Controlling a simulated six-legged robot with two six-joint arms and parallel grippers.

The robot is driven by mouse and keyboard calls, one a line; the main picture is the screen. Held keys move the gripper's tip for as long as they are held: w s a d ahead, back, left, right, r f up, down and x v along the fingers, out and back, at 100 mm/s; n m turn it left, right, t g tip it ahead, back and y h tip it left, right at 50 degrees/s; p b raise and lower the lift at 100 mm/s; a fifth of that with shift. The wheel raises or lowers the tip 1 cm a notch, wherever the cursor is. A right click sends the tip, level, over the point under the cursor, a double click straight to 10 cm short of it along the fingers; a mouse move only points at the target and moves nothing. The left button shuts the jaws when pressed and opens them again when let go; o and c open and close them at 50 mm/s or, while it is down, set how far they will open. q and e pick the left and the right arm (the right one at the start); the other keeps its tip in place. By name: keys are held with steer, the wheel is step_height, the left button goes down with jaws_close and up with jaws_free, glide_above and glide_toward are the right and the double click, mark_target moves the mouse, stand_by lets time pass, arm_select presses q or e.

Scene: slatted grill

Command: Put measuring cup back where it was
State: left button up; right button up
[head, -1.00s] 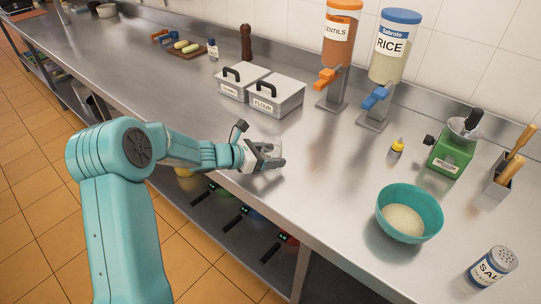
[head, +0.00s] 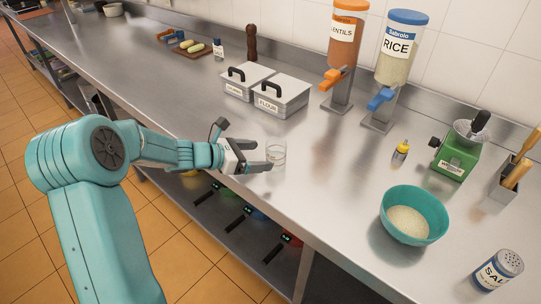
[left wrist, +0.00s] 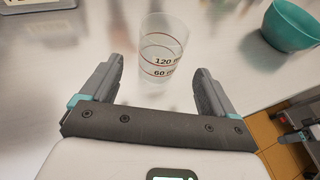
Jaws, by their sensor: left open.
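The measuring cup (head: 276,153) is a small clear glass with red marks. It stands upright on the steel counter in front of the flour bin. In the left wrist view the cup (left wrist: 163,50) shows its 120 and 60 ml lines and looks empty. My left gripper (head: 270,157) is open beside the cup, just to its left. In the left wrist view the fingers of my left gripper (left wrist: 158,88) lie to either side of the cup's lower part, apart from it.
A teal bowl (head: 429,231) of pale grains stands to the right. Behind are two lidded bins, the flour one (head: 281,98) nearer, and the lentils (head: 341,45) and rice (head: 396,60) dispensers. The counter around the cup is clear.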

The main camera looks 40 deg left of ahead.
arm_select(q)
steer(key=v, duration=0.5)
steer(key=shift+s+a+r, duration=0.1)
steer(key=shift+s, duration=0.1)
steer(key=shift+w, duration=0.1)
